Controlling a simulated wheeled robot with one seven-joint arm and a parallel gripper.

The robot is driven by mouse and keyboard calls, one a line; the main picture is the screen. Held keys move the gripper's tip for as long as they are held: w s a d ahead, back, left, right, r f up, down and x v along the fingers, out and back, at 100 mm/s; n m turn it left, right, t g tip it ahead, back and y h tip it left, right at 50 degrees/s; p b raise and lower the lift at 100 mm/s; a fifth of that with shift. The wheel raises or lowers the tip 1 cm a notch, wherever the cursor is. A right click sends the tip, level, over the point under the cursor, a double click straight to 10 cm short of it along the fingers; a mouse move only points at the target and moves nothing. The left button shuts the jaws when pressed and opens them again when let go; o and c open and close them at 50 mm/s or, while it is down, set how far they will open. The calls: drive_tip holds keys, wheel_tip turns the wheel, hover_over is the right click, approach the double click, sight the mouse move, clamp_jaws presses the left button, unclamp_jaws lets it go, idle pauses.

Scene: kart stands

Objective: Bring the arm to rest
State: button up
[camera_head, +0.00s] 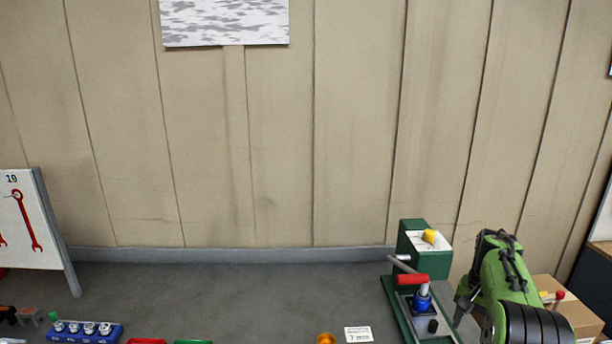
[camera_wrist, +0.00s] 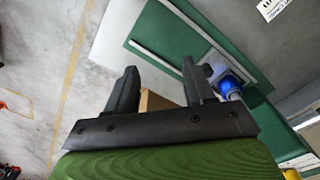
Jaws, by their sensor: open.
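My gripper (camera_wrist: 160,88) shows in the wrist view with its two black fingers apart and nothing between them. In the head view my green arm (camera_head: 503,285) is folded at the lower right, and the fingers cannot be made out there. It stands to the right of a green stand with a red-handled device (camera_head: 412,280) and a blue part. In the wrist view a green panel (camera_wrist: 150,30) and a blue part (camera_wrist: 229,87) lie beyond the fingers. I cannot tell whether the right finger touches anything.
A cardboard box (camera_head: 575,315) is behind my arm at the right. A blue block with several metal knobs (camera_head: 85,330) is at the lower left, near a white board with red wrenches (camera_head: 30,220). A small white card (camera_head: 358,334) lies at the bottom middle.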

drive_tip(key=s+a+r+n+t+h, duration=0.1)
drive_tip(key=s+a+r+n+t, duration=0.3)
drive_tip(key=s+a+r, duration=0.95)
drive_tip(key=s+a+f+n, duration=0.1)
drive_tip(key=s+a, duration=0.3)
drive_tip(key=s, duration=0.4)
drive_tip(key=s+a+f+n+t+y, duration=0.1)
drive_tip(key=s+a+f+n, duration=0.1)
drive_tip(key=s, duration=0.6)
drive_tip(key=a+n, duration=0.1)
drive_tip(key=a, duration=0.1)
drive_tip(key=shift+s+a+f+n, duration=0.2)
drive_tip(key=shift+a+f+n, duration=0.05)
drive_tip(key=shift+a+n, duration=0.1)
